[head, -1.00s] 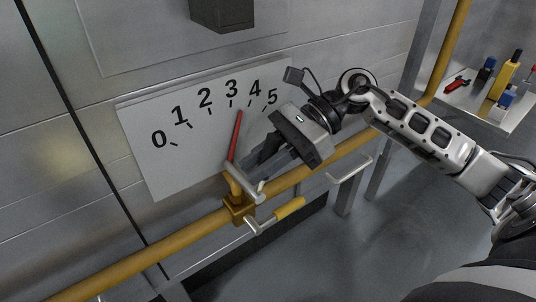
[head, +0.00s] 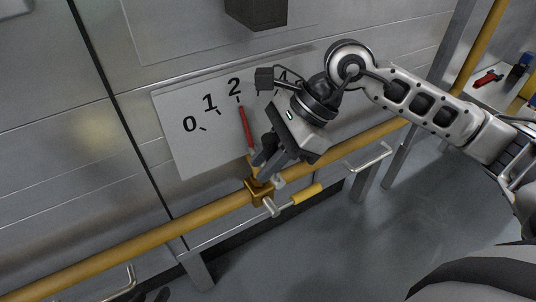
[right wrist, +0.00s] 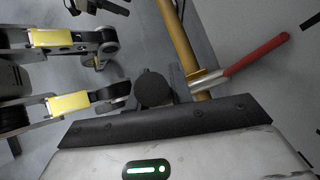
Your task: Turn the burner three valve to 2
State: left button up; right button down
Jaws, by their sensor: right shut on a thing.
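The burner valve (head: 259,190) sits on the yellow pipe below a white dial plate (head: 180,152). Its red-tipped handle (head: 246,128) stands up from the valve, its tip close to the mark under the 2. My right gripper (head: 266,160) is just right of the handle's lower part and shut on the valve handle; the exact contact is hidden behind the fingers. The right wrist view shows the handle's red end (right wrist: 258,53) and metal shaft beside my gripper. A dark tip of my left gripper (head: 158,295) shows at the bottom edge.
The yellow pipe (head: 150,237) runs diagonally along the wall. A yellow-sleeved lever (head: 306,194) sticks out right of the valve. Metal handles (head: 368,158) stand out below the pipe. A dark box (head: 255,12) is above the dial. A tool shelf is at far right.

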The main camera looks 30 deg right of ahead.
pick_arm(q)
jog(key=shift+w, duration=0.1)
pick_arm(e)
jog(key=c, duration=1.3)
grip_release()
jog(key=shift+o, duration=0.2)
pick_arm(q)
jog(key=r, duration=0.1)
jog(key=r+p, duration=0.1)
jog(key=r, duration=0.1)
jog(key=shift+a+t, duration=0.4)
pick_arm(e)
jog(key=v, duration=1.6)
pick_arm(q)
jog(key=shift+f, duration=0.1)
